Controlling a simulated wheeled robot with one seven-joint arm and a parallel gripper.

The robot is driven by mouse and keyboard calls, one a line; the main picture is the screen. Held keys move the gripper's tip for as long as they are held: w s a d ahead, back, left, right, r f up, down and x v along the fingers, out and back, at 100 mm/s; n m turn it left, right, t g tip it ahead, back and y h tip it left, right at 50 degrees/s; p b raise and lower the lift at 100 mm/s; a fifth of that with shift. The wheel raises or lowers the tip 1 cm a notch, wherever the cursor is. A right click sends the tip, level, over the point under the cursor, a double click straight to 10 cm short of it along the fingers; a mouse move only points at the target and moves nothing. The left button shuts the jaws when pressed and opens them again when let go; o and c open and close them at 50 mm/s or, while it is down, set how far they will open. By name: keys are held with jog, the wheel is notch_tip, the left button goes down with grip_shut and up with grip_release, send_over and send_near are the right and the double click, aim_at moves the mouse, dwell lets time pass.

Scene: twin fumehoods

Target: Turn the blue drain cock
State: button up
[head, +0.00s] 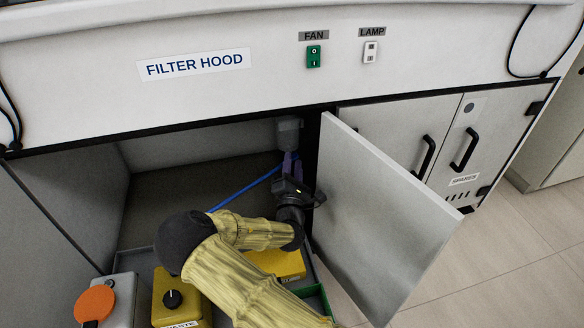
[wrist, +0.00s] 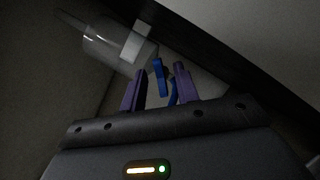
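The blue drain cock (wrist: 158,76) shows in the wrist view as a narrow blue handle below a clear, pale vessel (wrist: 104,46) with a white label. My gripper (wrist: 159,69) has its purple fingers apart, one on each side of the cock, with a visible gap to each finger. A second bit of blue shows lower down beside the right finger. In the head view my gripper (head: 288,160) is inside the open cabinet, just under a grey fitting (head: 289,131). There the cock is hidden by the gripper.
The open cabinet door (head: 380,225) stands close to the right of my arm. A blue hose (head: 243,188) runs left from the gripper. Yellow containers (head: 180,298), a grey container with an orange cap (head: 95,303) and a green tray (head: 316,297) stand in front.

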grip_shut()
